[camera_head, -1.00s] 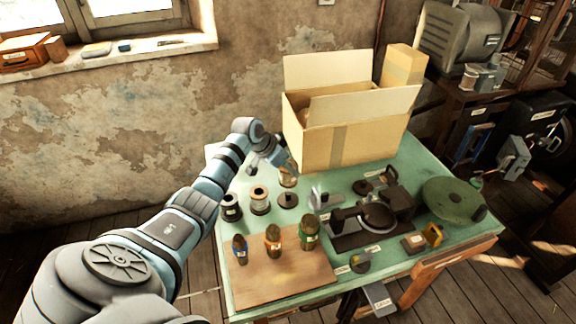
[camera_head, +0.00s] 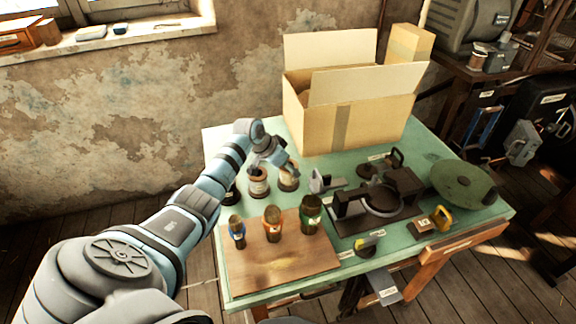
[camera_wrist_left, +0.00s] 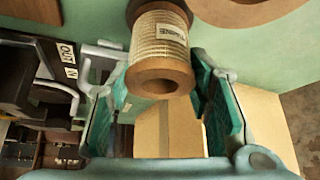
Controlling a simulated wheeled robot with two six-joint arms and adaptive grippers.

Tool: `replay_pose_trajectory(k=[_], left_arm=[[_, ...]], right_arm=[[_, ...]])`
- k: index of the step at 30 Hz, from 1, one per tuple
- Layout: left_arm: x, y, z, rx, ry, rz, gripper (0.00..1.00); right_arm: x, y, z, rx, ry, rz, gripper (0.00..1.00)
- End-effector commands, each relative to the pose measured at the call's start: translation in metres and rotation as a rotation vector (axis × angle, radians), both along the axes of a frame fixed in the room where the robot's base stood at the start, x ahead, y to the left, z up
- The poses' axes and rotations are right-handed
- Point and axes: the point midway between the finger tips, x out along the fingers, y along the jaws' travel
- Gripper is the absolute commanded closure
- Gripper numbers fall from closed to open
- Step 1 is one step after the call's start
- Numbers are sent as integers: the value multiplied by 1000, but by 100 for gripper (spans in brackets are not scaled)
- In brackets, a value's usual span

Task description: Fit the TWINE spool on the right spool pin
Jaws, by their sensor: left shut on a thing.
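The TWINE spool (camera_head: 288,179), pale windings between brown wooden flanges, stands upright at the right end of the row of spools. In the left wrist view the TWINE spool (camera_wrist_left: 162,45) shows its label and lies between the finger pads. My left gripper (camera_head: 278,163) comes down on it from the back left and is shut on it; the gripper also shows in the wrist view (camera_wrist_left: 165,100). The right spool pin is hidden by the spool, which is at the pin's place. I cannot tell whether it is fully down. My right gripper is not in view.
Another spool (camera_head: 258,182) stands close on the left, and a dark one is partly hidden by my arm. The black press (camera_head: 380,200) is to the right. An open carton (camera_head: 345,125) stands behind.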

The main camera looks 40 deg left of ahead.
Motion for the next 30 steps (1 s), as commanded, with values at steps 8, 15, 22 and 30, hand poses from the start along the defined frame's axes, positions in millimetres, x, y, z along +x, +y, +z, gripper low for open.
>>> replay_pose_trajectory(k=[8,15,22,30], left_arm=[[0,0,1,0,-1,0,31],[-1,1,3,1,-1,0,31],[-27,8,43,6,-3,-1,31],[-59,13,95,3,-2,0,31]], right_arm=[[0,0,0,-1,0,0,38],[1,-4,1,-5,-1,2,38],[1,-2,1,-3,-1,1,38],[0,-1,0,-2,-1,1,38]])
